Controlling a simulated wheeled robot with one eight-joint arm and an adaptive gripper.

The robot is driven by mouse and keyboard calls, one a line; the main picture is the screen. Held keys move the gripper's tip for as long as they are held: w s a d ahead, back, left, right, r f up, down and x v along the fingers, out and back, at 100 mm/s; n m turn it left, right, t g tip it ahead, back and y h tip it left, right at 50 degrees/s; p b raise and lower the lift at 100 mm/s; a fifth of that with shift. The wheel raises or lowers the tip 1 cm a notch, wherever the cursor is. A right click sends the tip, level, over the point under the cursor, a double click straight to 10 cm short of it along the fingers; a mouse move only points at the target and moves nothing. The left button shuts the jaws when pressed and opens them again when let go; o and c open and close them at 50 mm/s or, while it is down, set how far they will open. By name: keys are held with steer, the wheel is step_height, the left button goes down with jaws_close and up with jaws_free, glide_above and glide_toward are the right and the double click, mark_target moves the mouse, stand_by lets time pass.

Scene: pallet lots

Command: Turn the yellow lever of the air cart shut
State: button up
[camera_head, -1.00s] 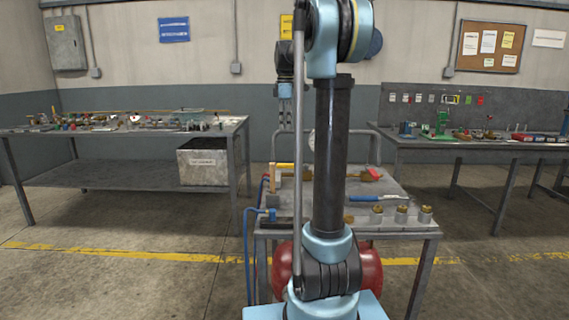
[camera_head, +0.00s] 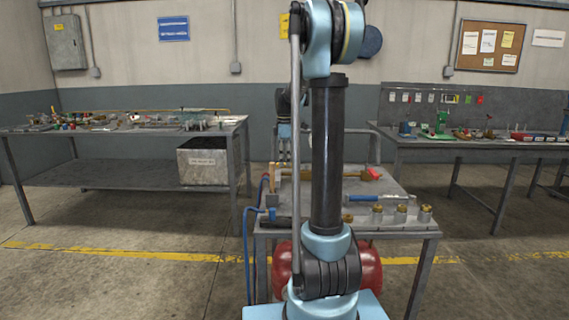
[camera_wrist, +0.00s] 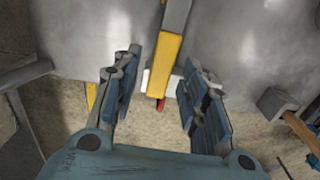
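The air cart (camera_head: 408,233) stands in front of me, with a grey top and a red tank (camera_head: 371,268) beneath. The yellow lever (camera_wrist: 165,66) shows in the wrist view as a straight bar, its far end on a grey stem. My gripper (camera_wrist: 160,64) is open, with one blue-padded finger on each side of the lever and gaps left between. In the head view my gripper (camera_head: 284,150) hangs over the cart's left back part. My arm hides much of the cart's middle, and the lever is hard to make out there.
A brass valve with a red handle (camera_head: 374,173), a blue-handled tool (camera_head: 376,198) and several brass fittings (camera_head: 401,214) are on the cart top. Blue hoses (camera_head: 246,240) hang at its left. Cluttered benches stand at left (camera_head: 110,175) and right (camera_head: 480,145).

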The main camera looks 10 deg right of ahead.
steer(key=shift+f, duration=0.5)
jaws_close()
